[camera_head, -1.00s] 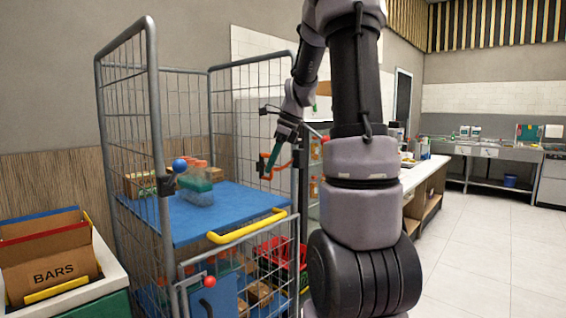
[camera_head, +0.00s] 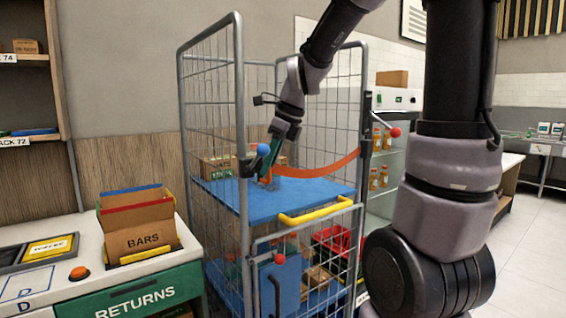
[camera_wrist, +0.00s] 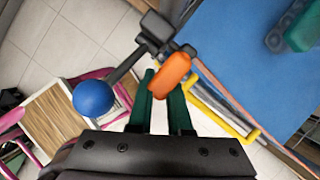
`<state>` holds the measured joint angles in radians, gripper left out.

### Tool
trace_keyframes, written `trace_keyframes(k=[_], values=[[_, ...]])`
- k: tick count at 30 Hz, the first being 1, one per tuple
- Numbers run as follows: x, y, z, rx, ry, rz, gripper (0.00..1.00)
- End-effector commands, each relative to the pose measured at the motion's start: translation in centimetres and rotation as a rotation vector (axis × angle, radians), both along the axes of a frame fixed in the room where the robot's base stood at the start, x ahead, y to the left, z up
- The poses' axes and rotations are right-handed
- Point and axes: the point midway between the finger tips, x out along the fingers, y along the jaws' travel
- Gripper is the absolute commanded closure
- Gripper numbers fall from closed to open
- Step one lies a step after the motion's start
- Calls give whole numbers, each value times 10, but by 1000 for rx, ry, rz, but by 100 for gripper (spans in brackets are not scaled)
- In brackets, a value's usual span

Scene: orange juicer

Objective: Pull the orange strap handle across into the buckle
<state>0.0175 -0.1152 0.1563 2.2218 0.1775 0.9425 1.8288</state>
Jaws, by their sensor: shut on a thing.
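My gripper (camera_head: 270,172) is shut on the orange strap handle (camera_wrist: 172,75), which shows at the tips of its green fingers in the wrist view. The orange strap (camera_head: 325,170) runs from the right post of the wire cage, sagging a little, across the open front to my gripper near the left post. The dark buckle (camera_wrist: 155,28) is on the left post, with a lever ending in a blue ball (camera_wrist: 93,98). The handle is just beside the buckle in the wrist view. In the head view my gripper partly covers this area, and I cannot tell whether they touch.
The cage holds a blue shelf (camera_head: 250,200) with boxes behind my gripper. A yellow bar (camera_head: 315,211) crosses its front edge. A red ball (camera_head: 395,132) is at the right post. A counter with a BARS box (camera_head: 142,240) stands to the left.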

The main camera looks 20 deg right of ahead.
Motion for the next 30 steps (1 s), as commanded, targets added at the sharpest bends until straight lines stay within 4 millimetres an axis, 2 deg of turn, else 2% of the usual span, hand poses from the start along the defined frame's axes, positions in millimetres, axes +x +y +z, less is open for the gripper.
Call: trace_keyframes(k=[14,15,16,30], values=[[-2,9,2,4,-2,6,100],[-2,9,2,4,-2,6,68],[-2,9,2,4,-2,6,56],[-2,6,1,2,-1,1,55]])
